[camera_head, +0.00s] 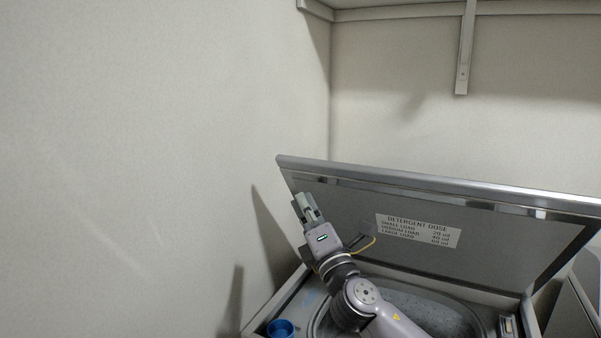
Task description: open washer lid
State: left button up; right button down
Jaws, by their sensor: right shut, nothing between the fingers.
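The washer lid (500,233) stands raised and tilted at the back of the washer, with its grey inner face and detergent label (417,230) toward me. The washer tub opening (445,313) shows below it. My right gripper (303,201) is shut and empty, in front of the lid's inner face near its left edge; I cannot tell whether it touches the lid. My right arm crosses the tub and hides part of it. My left gripper is out of view.
A wall stands close on the left. A shelf (430,12) with a bracket (465,55) hangs above the lid, with clear space between. Another appliance edge (583,300) shows at right.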

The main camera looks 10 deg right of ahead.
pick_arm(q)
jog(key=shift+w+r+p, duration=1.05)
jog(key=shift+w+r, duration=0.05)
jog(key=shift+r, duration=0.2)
pick_arm(e)
jog(key=w+r, duration=0.4)
jog(key=w, duration=0.3)
jog(key=shift+d, duration=0.35)
